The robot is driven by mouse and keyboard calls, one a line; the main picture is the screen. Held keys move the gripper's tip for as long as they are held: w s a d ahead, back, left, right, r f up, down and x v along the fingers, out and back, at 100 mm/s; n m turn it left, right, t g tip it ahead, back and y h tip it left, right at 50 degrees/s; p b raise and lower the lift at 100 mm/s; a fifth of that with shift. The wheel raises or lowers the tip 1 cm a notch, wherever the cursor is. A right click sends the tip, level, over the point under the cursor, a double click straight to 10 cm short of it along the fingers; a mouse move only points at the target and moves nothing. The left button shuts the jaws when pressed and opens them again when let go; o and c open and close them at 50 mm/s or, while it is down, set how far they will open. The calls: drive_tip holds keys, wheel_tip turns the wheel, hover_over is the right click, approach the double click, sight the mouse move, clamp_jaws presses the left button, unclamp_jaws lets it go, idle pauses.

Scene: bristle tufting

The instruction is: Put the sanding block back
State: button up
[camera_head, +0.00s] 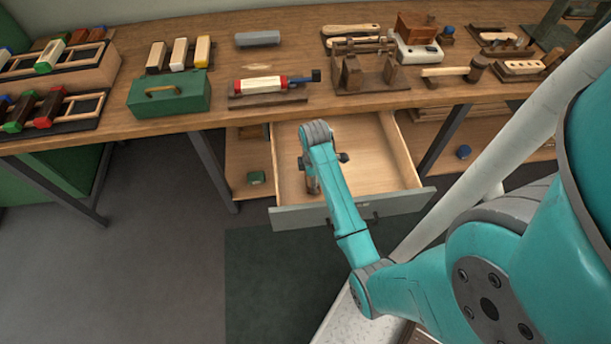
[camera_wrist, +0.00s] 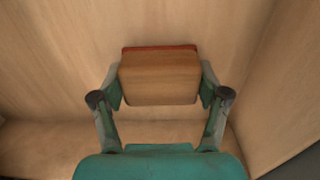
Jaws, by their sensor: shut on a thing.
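The sanding block (camera_wrist: 160,78), a wooden block with a red strip along its far edge, is in the wrist view between the two fingers of my gripper (camera_wrist: 162,92). The fingers press on its left and right sides. In the head view my gripper (camera_head: 312,188) points down inside the open drawer (camera_head: 382,158), towards its left side. The block is mostly hidden there by my arm. Pale drawer wood surrounds the block in the wrist view. I cannot tell whether the block touches the drawer floor.
The drawer's grey front (camera_head: 405,208) sticks out below the workbench (camera_head: 330,18). On the bench above stand a green box (camera_head: 168,95), a red and cream cylinder (camera_head: 262,84) on a wooden base, a wooden fixture (camera_head: 372,75) and a mallet (camera_head: 455,72). The visible drawer floor right of my gripper is clear.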

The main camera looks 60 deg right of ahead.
drive_tip(key=shift+f, duration=0.25)
drive_tip(key=shift+f, duration=0.15)
drive_tip(key=o, duration=1.1)
